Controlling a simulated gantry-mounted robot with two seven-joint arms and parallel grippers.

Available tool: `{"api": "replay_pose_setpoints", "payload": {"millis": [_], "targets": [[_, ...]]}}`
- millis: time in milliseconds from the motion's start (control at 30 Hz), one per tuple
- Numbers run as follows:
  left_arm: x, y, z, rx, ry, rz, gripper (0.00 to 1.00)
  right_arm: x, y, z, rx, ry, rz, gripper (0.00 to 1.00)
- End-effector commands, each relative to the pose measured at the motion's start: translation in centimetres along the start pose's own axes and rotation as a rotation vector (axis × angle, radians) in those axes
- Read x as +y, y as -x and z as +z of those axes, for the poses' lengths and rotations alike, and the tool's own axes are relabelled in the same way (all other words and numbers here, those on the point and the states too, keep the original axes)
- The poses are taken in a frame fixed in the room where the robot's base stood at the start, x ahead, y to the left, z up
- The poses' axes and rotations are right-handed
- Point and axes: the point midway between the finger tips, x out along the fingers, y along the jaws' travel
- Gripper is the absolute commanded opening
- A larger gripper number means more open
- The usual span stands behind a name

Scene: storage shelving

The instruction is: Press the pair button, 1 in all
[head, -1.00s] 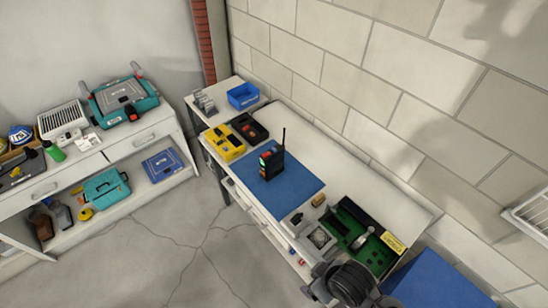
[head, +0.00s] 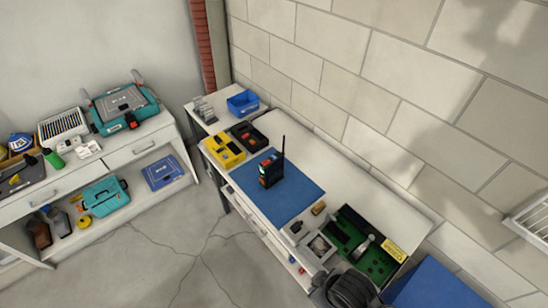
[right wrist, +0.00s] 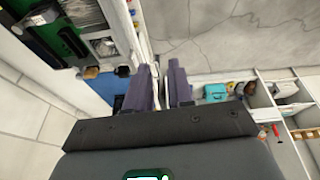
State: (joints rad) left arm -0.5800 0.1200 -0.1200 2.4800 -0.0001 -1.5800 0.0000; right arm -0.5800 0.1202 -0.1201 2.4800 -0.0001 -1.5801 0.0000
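A black handheld radio (head: 271,168) with a thin antenna stands upright on the blue mat (head: 292,203) on the workbench. Its front shows small red and orange spots, but the pair button is too small to make out. My right arm enters at the bottom of the head view, where its gripper cannot be made out. In the right wrist view my right gripper (right wrist: 162,66) has two dark fingers with an empty gap between them. The blue mat also shows in that view (right wrist: 103,86), left of the fingers. My left gripper is in neither view.
A yellow case (head: 225,147) and a dark case (head: 250,134) lie beyond the mat. A green tray (head: 372,262) lies near my right arm. A blue bin (head: 243,102) stands at the bench's far end. A wall (head: 350,80) runs behind the bench.

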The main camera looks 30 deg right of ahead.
Motion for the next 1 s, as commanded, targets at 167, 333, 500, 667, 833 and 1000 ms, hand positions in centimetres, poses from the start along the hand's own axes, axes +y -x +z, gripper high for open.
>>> {"api": "replay_pose_setpoints", "payload": {"millis": [167,333,500,667,833,1000], "targets": [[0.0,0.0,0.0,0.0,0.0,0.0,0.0,0.0,0.0,0.0,0.0,0.0,0.0,0.0],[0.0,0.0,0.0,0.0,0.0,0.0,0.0,0.0,0.0,0.0,0.0,0.0,0.0,0.0],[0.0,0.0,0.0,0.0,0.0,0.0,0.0,0.0,0.0,0.0,0.0,0.0,0.0,0.0],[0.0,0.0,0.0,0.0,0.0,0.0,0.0,0.0,0.0,0.0,0.0,0.0,0.0,0.0],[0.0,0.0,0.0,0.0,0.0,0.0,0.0,-0.01,0.0,0.0,0.0,0.0,0.0,0.0],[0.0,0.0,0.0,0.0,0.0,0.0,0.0,0.0,0.0,0.0,0.0,0.0,0.0,0.0]]}}
